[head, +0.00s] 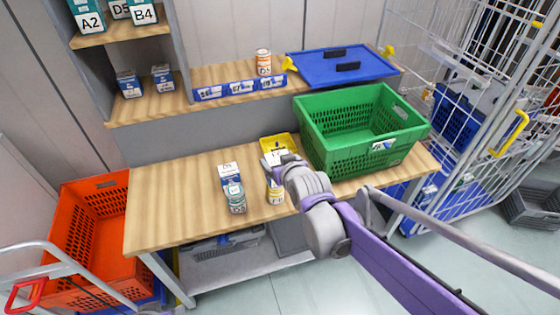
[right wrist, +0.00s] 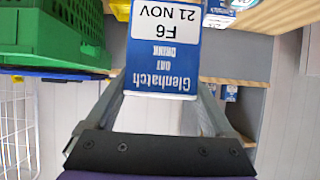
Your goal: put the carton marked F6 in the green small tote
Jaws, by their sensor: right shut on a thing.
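The carton marked F6 (right wrist: 163,50) is blue and white, with "Glenhatch oat drink" and 21 NOV on its face. It shows upside down in the right wrist view, between the fingers of my right gripper (right wrist: 163,98), which is shut on it. In the head view my right gripper (head: 275,166) is over the wooden table, left of the green tote, and the carton is mostly hidden there. The green small tote (head: 345,154) stands at the table's right end, open at the top. It also shows in the right wrist view (right wrist: 60,32). My left gripper is not in view.
A yellow container (head: 281,142) is behind the gripper. A carton (head: 230,170) and a tin (head: 236,198) stand to its left. A blue lid (head: 345,66) lies on the shelf behind the green tote. A wire cage (head: 470,75) is at right, an orange tote (head: 80,240) at left.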

